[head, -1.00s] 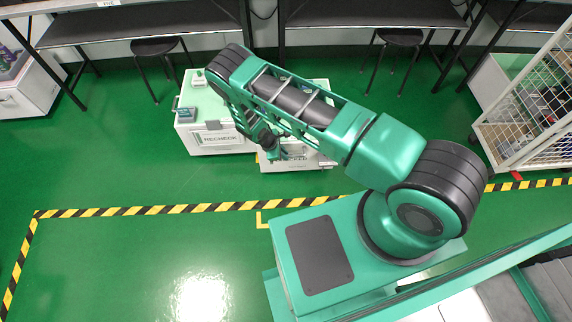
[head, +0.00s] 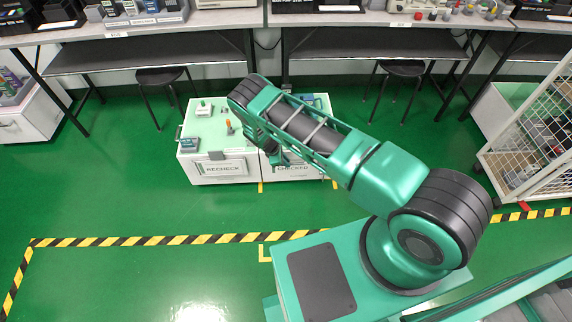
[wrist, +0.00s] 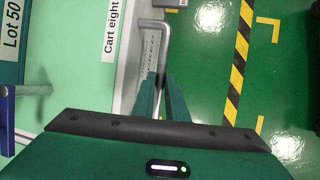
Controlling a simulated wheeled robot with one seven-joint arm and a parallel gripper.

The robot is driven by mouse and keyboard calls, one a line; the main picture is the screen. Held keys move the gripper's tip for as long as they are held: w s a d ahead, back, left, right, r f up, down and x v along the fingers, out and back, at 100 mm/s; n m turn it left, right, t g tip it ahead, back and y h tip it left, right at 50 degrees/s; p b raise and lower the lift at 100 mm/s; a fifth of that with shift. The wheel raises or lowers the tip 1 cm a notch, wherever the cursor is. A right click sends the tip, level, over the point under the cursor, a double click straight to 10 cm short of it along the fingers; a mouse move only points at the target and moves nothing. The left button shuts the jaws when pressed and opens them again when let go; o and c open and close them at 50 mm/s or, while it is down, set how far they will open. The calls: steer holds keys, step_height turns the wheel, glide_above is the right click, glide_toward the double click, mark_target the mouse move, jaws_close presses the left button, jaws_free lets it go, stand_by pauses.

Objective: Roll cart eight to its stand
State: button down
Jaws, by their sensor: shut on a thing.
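Cart eight (head: 322,165), a white cart with a CHECKED plate (head: 293,168), stands beside the RECHECK cart (head: 223,166), their fronts nearly level. My gripper (wrist: 162,88) is shut on the cart's grey bar handle (wrist: 164,48). In the head view my arm hides the gripper's fingertips and part of the cart. Yellow floor marks (head: 260,187) show at the cart's front left and front right (head: 334,184).
Grey benches (head: 365,48) with stools (head: 402,66) beneath stand behind the carts. A black-yellow floor stripe (head: 150,240) crosses in front; green floor between is clear.

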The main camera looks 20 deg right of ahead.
steer(key=shift+w+d+r, duration=0.1)
steer(key=shift+w+r, duration=0.05)
steer(key=shift+w, duration=0.25)
steer(key=c, duration=1.8)
jaws_free()
steer(key=shift+o, duration=0.2)
steer(key=shift+s, duration=0.1)
steer(key=w+v, duration=0.1)
steer(key=v, duration=0.9)
steer(key=shift+s+r, duration=0.25)
steer(key=shift+s, duration=0.25)
